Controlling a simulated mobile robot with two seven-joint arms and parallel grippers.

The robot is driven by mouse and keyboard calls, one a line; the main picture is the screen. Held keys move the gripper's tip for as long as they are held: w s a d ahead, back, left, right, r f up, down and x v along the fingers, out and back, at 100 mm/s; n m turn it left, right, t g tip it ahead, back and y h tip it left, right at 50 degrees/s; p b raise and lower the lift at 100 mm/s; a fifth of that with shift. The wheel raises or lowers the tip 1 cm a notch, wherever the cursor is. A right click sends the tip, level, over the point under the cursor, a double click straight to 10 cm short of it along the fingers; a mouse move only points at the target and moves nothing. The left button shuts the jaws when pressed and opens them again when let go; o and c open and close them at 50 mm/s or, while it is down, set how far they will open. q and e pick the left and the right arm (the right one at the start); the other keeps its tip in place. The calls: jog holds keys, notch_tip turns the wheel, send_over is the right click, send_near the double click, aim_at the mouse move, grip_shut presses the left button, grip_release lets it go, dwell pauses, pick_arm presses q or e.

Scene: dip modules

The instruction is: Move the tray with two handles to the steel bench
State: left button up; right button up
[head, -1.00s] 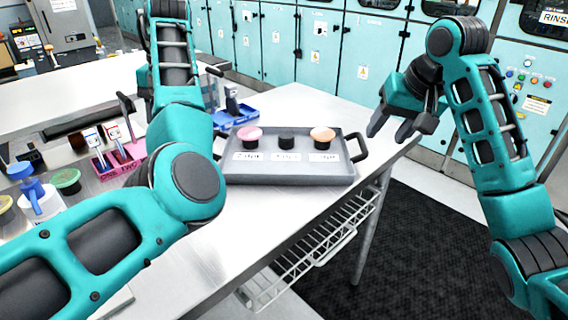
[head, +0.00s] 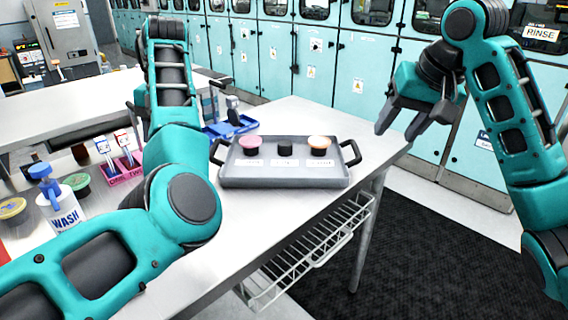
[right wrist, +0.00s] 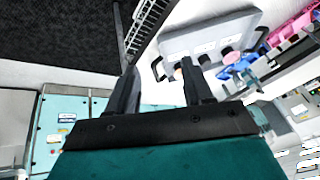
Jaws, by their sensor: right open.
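The grey tray (head: 285,180) with two black handles sits flat on a steel-topped table near its right end. It holds a pink-topped, a black and an orange-topped piece, each behind a white label. The tray also shows in the right wrist view (right wrist: 185,42). My right gripper (head: 398,132) is open and empty, above and to the right of the tray's right handle (head: 351,153), apart from it. Its two fingers show in the right wrist view (right wrist: 158,75). My left arm crosses the table left of the tray; its gripper is hidden behind the arm.
A blue holder (head: 232,127) stands just behind the tray. A pink rack (head: 122,168), a white wash bottle (head: 62,205) and several coloured lids lie on the left. Another pale bench (head: 60,108) is at the back left. Teal cabinets line the back; a wire shelf (head: 310,250) hangs below the table.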

jog(key=v, duration=0.6)
jog(key=shift+r, duration=0.2)
jog(key=shift+s+d, duration=0.1)
